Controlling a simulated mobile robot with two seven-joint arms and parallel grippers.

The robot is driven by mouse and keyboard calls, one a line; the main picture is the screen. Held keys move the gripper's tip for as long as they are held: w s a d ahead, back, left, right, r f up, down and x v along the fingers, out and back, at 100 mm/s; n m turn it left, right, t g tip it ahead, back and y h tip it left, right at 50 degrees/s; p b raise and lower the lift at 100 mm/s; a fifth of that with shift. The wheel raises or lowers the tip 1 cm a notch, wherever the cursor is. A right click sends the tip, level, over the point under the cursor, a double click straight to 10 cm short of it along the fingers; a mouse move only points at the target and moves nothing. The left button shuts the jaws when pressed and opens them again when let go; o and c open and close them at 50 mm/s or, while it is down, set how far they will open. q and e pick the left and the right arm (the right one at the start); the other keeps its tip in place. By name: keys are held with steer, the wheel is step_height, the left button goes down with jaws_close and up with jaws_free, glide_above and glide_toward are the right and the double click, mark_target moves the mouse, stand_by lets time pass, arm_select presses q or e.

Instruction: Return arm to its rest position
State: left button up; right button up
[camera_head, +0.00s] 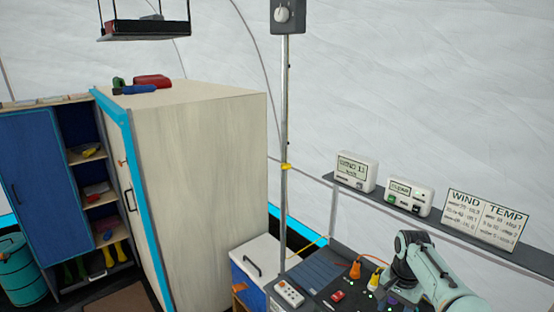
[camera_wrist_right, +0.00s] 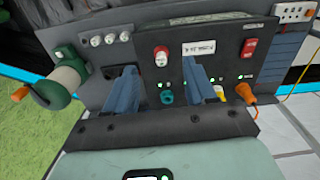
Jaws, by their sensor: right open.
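My right arm (camera_head: 432,275) comes in at the bottom right of the head view, bent over a dark control panel (camera_head: 322,277). In the right wrist view my right gripper (camera_wrist_right: 162,88) is open, its two blue-grey fingers apart with nothing between them. The fingers point at the panel face (camera_wrist_right: 130,62), in front of a teal plug (camera_wrist_right: 167,97). Whether the fingertips touch the panel cannot be told. In the head view the fingers cannot be made out clearly. My left gripper is not in view.
An orange plug (camera_wrist_right: 246,82) with a cable sits right of the fingers, and a green cylinder with a crank (camera_wrist_right: 66,85) sits left. A shelf (camera_head: 460,237) with displays runs behind the arm. A metal pole (camera_head: 284,150) and a tall cabinet (camera_head: 205,190) stand left.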

steer(key=s+a+f+n+y, duration=0.1)
steer(key=s+a+f+n, duration=0.15)
steer(key=f, duration=0.95)
steer(key=s+a+f+n+y, duration=0.15)
steer(key=a+f, duration=0.25)
steer(key=f, duration=0.8)
steer(key=s+a+f, duration=0.3)
steer(key=s+f, duration=0.1)
steer(key=s, duration=0.4)
steer(key=s+a+f+n+y, duration=0.1)
steer(key=s+a+f, duration=0.3)
steer(key=s, duration=0.5)
steer(key=s+a+f, duration=0.4)
steer(key=s+f, duration=0.2)
steer(key=s, duration=0.3)
steer(key=shift+s+f, duration=0.15)
steer(key=shift+d, duration=0.1)
